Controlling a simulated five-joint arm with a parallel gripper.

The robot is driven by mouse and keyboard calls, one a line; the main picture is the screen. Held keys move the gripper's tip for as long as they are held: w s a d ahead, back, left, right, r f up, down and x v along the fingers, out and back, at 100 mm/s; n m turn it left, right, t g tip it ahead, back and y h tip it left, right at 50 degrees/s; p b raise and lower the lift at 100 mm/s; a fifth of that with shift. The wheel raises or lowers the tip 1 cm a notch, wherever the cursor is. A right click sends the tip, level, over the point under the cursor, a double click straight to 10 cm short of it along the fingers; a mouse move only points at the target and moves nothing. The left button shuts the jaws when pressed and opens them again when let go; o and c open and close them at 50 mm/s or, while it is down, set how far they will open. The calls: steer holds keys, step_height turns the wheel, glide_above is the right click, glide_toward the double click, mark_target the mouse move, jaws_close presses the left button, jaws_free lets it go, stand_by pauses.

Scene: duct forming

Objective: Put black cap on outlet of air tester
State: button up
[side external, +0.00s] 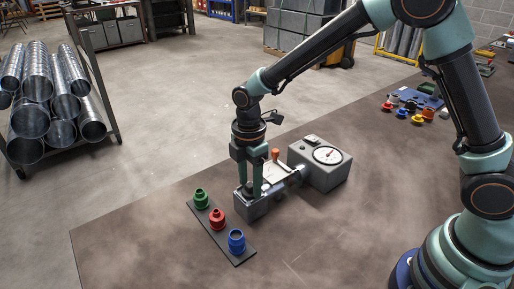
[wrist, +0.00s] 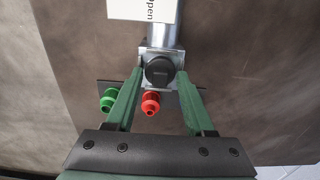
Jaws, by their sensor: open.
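The air tester (side external: 323,178) is a grey box with a round white dial, joined by a pipe to a smaller grey block (side external: 252,208) at its left. In the wrist view the round black cap (wrist: 160,70) lies flat over the top of this block (wrist: 146,52), where the outlet would be hidden under it. I cannot tell how firmly it sits. My gripper (side external: 250,192) points down over the block. In the wrist view its green fingers (wrist: 160,72) are open, one on each side of the cap, with small gaps showing.
A dark strip (side external: 222,239) beside the block holds green (side external: 201,199), red (side external: 217,219) and blue (side external: 236,241) fittings. A white card (wrist: 142,9) reads "Open". An orange knob (side external: 275,153) stands near the pipe. Several coloured caps (side external: 407,112) lie at the far right. The front left table is clear.

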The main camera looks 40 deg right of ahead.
mark_target(250, 184)
steer(key=shift+r, duration=0.15)
step_height(250, 184, up, 11)
steer(key=s+d+r+m+t, duration=0.2)
steer(key=s+d+m, duration=0.4)
steer(key=m, duration=0.3)
steer(key=s+d+r+m+t, duration=0.3)
steer(key=s+d+m, duration=0.3)
steer(key=d+m, duration=0.2)
steer(key=shift+s+d+r+m+t, duration=0.25)
steer(key=shift+r+m+t, duration=0.05)
steer(key=shift+r+m, duration=0.25)
stand_by(0.4)
